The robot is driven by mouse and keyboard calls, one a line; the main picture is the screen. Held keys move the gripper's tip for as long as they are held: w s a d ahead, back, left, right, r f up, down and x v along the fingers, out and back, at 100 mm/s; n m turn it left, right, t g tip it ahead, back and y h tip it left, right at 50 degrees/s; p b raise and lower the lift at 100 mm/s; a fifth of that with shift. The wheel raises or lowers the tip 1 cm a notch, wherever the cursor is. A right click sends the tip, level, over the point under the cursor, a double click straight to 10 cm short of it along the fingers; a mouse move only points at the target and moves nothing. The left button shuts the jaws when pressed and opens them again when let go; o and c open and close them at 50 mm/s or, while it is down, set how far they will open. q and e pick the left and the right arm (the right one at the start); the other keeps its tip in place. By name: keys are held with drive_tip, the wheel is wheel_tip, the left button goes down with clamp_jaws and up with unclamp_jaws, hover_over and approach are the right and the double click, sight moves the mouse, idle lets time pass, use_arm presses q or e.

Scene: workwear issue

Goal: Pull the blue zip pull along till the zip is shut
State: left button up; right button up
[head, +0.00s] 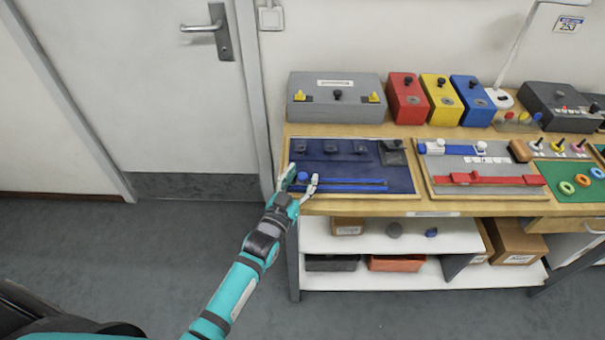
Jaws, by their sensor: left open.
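The blue zip (350,185) runs left to right as long blue strips on the dark navy board (400,178) at the left end of the bench. A small blue piece, which looks like the zip pull (303,177), sits at the zip's left end. My left gripper (300,179) reaches in from the front left and is open. Its light fingertips stand on either side of the blue piece; I cannot tell whether they touch it. The gripper partly hides the zip's left end. My right gripper is not in view.
Dark fittings (331,147) line the back of the navy board. Right of it is a grey board (480,160) with blue and red strips. A grey box (336,100) and red, yellow and blue boxes stand behind. A white shelf (390,235) lies below; a door is at left.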

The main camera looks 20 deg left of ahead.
use_arm(q)
drive_tip(key=shift+w, duration=0.5)
drive_tip(key=shift+d, duration=0.1)
clamp_jaws()
